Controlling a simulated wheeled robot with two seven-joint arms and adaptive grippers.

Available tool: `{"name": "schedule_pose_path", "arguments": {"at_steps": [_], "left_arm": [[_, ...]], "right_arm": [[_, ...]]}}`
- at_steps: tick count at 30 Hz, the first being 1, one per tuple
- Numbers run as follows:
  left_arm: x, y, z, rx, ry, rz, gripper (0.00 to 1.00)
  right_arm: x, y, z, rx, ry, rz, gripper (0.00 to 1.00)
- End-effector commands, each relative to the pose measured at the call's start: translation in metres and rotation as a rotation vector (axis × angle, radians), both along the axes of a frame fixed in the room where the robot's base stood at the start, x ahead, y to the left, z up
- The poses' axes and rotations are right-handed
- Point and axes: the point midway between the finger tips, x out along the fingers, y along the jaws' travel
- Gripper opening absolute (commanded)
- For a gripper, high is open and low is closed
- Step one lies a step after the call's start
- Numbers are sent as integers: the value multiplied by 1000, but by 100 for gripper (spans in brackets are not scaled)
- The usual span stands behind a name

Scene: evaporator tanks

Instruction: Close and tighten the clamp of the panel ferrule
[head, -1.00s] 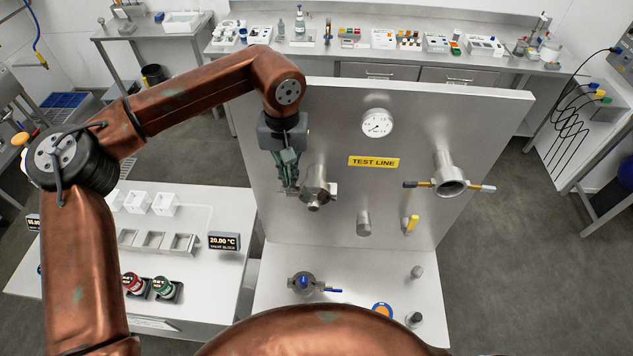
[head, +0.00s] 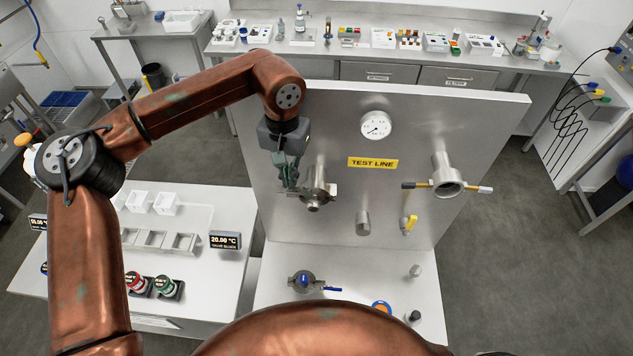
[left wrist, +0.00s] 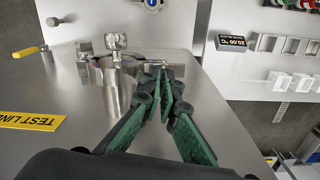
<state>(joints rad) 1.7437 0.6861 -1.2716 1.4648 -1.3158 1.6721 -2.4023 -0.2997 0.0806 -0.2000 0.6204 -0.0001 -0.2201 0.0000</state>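The panel ferrule (head: 315,178) is a short metal pipe end on the upright steel panel, left of the yellow TEST LINE label. A metal clamp (head: 314,198) is around its front end; parts stick out sideways. In the left wrist view the ferrule (left wrist: 112,88) is left of my fingers, and the clamp's knob-like nut (left wrist: 116,41) stands out beyond it. My left gripper (head: 291,185) is at the ferrule's left side. Its green fingers (left wrist: 160,82) have their tips together beside the clamp; I see nothing clearly held between them. Contact with the clamp is unclear. My right gripper is out of view.
A blue-handled valve fitting (head: 303,281) stands on the lower shelf. A white bench (head: 195,270) is left.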

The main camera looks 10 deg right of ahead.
Motion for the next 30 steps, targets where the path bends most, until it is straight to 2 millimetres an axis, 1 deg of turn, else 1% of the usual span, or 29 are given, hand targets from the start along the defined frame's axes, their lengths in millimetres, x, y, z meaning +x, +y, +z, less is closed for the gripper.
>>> {"name": "schedule_pose_path", "arguments": {"at_steps": [3, 6, 14, 18, 22, 30], "left_arm": [[-1, -1, 2, -1, 3, -105, 0], [-1, 0, 1, 0, 1, -164, 0], [0, 0, 0, 0, 0, -173, 0], [-1, -1, 2, -2, 3, -270, 0], [0, -1, 1, -2, 1, -356, 0], [0, -1, 1, -1, 0, -368, 0]], "right_arm": [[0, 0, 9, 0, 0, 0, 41], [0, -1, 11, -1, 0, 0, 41], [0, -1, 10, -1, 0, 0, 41], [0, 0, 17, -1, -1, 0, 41], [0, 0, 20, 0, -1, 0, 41], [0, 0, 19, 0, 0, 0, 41]]}}
